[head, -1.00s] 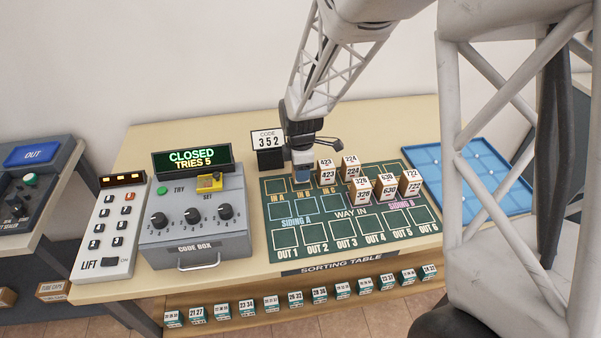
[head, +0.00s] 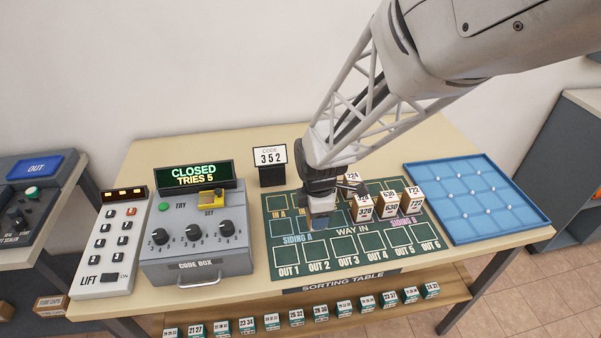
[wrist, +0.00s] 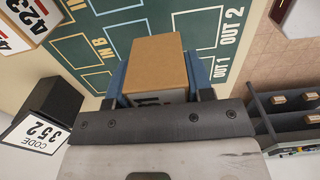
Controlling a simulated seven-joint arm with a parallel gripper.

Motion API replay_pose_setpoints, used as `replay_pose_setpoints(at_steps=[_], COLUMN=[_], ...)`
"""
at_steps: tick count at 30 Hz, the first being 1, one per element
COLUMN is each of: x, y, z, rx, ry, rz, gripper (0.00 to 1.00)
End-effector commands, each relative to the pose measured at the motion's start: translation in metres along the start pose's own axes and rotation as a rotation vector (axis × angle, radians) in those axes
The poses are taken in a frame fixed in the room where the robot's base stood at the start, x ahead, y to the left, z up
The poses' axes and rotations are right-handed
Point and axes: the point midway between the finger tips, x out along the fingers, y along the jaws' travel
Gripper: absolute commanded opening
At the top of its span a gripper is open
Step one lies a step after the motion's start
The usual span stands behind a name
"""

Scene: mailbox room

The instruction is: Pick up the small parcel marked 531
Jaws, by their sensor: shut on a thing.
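My gripper (head: 320,220) is over the left part of the green sorting board, by the SIDING A marking. In the wrist view, its blue fingers (wrist: 158,82) are shut on a small brown parcel (wrist: 152,50) with a white label. The label is mostly hidden behind the gripper, so its full number cannot be read. I cannot tell how high the parcel is above the board. Parcels 630 (head: 389,207) and 722 (head: 413,203) stand right of the gripper, beside one that looks like 326 or 328 (head: 363,212).
Parcel 224 (head: 352,177) stands behind them; a 423 parcel (wrist: 28,18) shows in the wrist view. A code sign reading 352 (head: 270,156) stands behind the board. The code box (head: 196,250) is left, the blue tray (head: 440,180) right. The OUT squares are clear.

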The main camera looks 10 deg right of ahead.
Motion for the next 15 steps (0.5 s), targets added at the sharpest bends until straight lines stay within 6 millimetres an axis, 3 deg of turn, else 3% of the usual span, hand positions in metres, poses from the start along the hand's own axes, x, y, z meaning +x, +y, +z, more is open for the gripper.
replay_pose_setpoints(at_steps=[6, 15], x=[-0.002, -0.003], y=[-0.019, -0.027], z=[0.002, 0.002], rx=[0.000, 0.000], ry=[0.000, 0.000], rz=[0.001, 0.000], gripper=[0.22, 0.22])
